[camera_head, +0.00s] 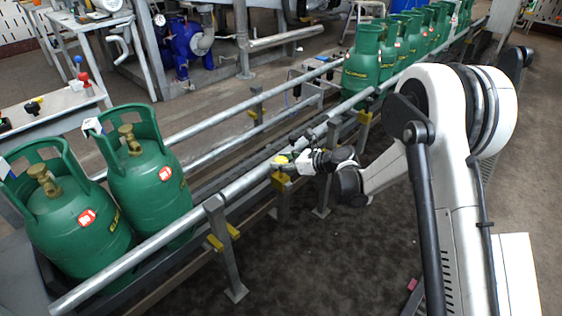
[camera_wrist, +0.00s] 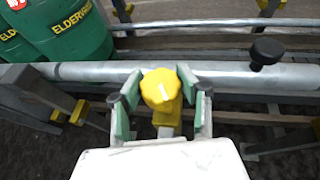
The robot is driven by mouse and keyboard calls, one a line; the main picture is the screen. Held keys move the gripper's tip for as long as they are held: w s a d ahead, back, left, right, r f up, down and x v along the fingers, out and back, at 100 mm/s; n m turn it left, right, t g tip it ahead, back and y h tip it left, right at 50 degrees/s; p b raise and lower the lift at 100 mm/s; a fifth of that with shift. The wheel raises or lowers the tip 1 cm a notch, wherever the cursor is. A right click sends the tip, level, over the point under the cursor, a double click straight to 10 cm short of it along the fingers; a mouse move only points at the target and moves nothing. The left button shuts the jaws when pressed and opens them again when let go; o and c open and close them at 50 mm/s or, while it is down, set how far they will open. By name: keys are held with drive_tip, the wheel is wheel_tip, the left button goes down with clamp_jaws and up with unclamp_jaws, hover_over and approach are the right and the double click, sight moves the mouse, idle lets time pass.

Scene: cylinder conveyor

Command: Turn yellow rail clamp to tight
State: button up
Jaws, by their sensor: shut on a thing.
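The yellow rail clamp (camera_wrist: 161,90) has a round, scalloped knob with a short pale line on its top. It sits at the near guard rail (camera_wrist: 90,71) of the conveyor. In the head view the clamp (camera_head: 281,180) shows as a small yellow patch at my gripper (camera_head: 290,162). In the wrist view my gripper (camera_wrist: 162,106) has its green-padded fingers on both sides of the knob and is shut on it. The lower part of the clamp lies between the fingers. Exact finger contact is hard to see.
Two green gas cylinders (camera_head: 143,175) stand on the conveyor at left; several more (camera_head: 362,62) stand farther along. A black knob (camera_wrist: 267,50) rises by the rail to the right of the clamp. A metal rail post (camera_head: 222,245) stands left of my gripper. The dark floor in front is clear.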

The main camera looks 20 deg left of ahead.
sight(281, 160)
drive_tip(key=n+g, duration=0.5)
drive_tip(key=g, duration=0.1)
drive_tip(key=shift+n+g, duration=0.3)
drive_tip(key=n+g+h, duration=0.3)
drive_tip(key=n+g, duration=0.2)
drive_tip(key=shift+n+g, duration=0.3)
drive_tip(key=o, duration=1.2)
wheel_tip(281, 160, up, 10)
